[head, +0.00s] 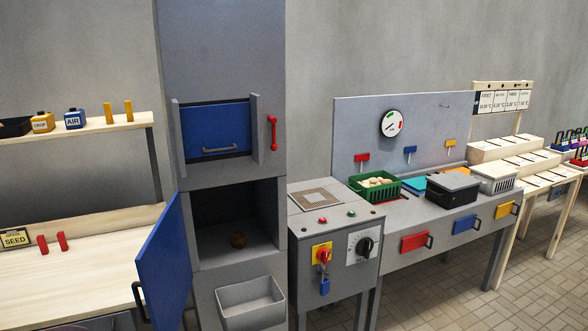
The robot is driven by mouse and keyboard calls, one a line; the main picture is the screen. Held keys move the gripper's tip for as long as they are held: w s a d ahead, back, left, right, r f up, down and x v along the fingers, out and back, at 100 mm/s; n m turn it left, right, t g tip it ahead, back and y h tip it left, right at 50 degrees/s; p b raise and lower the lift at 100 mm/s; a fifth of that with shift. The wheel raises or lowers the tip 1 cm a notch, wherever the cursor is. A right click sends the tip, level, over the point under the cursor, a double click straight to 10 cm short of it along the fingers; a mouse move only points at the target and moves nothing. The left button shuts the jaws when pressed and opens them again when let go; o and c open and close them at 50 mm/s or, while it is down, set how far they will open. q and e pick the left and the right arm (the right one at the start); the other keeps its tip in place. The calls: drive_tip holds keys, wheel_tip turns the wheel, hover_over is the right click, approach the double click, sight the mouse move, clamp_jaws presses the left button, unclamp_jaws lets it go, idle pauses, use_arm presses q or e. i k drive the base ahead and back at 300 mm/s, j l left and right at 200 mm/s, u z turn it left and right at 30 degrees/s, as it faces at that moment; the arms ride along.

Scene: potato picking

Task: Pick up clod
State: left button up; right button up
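The compartment is dark inside, so the lump's surface detail is hard to make out. A blue door (165,262) with a dark handle stands swung open at the left of this compartment. Neither of my grippers shows in the head view.
A grey bin (250,314) juts out below the compartment. A blue panel (216,130) covers the upper opening, with a red handle (272,132) beside it. A control box (335,245) and a bench with a green crate (359,191) of potatoes stand right. A wooden table (85,265) stands left.

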sight(238, 240)
drive_tip(key=i+j, duration=0.1)
drive_tip(key=j, duration=0.6)
drive_tip(key=i+j+z, duration=0.1)
drive_tip(key=j, duration=1.3)
drive_tip(key=i+z, duration=0.05)
